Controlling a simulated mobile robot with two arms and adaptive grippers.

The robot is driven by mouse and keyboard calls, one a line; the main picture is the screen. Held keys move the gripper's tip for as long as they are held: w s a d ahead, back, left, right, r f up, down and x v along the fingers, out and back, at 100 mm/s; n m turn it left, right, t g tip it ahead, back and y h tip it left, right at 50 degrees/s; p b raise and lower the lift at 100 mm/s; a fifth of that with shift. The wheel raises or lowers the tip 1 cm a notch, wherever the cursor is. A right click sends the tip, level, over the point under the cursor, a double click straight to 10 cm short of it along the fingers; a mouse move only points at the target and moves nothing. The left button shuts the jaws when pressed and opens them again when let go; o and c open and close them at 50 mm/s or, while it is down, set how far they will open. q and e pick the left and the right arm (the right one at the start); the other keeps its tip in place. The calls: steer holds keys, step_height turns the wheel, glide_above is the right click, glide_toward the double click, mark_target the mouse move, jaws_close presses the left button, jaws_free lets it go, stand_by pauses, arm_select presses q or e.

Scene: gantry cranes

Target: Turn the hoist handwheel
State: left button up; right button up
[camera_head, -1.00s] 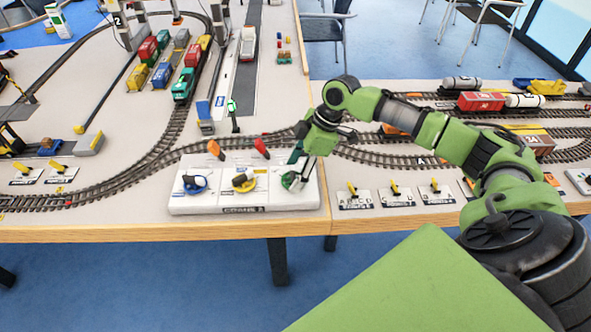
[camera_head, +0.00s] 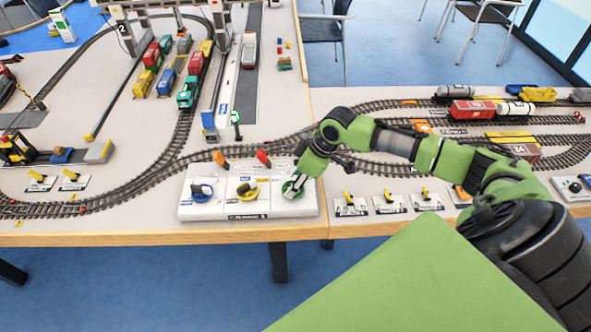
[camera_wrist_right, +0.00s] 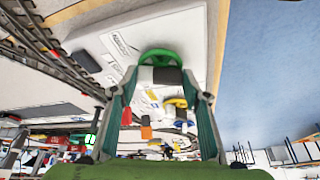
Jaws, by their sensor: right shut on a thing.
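A white crane control panel (camera_head: 270,211) lies at the table's front edge. It carries a blue handwheel (camera_head: 202,192), a yellow handwheel (camera_head: 247,190) and a green handwheel (camera_head: 290,194) at the right end. I cannot read which label says hoist. My right gripper (camera_head: 297,183) reaches down onto the green handwheel from above and partly hides it. In the right wrist view, the gripper's fingers (camera_wrist_right: 161,76) stand on either side of the green handwheel (camera_wrist_right: 160,55) and its dark grip, shut on it. My left gripper is not in view.
Several yellow-handled switches (camera_head: 387,203) lie to the right. Trains (camera_head: 190,90) and gantry cranes stand farther back.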

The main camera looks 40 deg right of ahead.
steer(key=m+p, duration=0.2)
steer(key=p, duration=0.1)
steer(key=m+h+p, duration=0.1)
steer(key=p, duration=0.1)
steer(key=shift+s+a+r+m+t, duration=0.1)
steer(key=shift+a+r+m+t, duration=0.15)
steer(key=shift+m+t, duration=0.15)
steer(key=shift+f+m+h+p, duration=0.2)
steer(key=shift+m+h+p, duration=0.3)
steer(key=shift+m+p, duration=0.55)
steer(key=shift+n, duration=0.25)
steer(key=o, duration=1.1)
steer(key=shift+d, duration=0.1)
steer(key=shift+r, duration=0.15)
steer(key=v, duration=1.1)
steer(key=shift+s+r, duration=0.25)
steer(key=shift+s, duration=0.05)
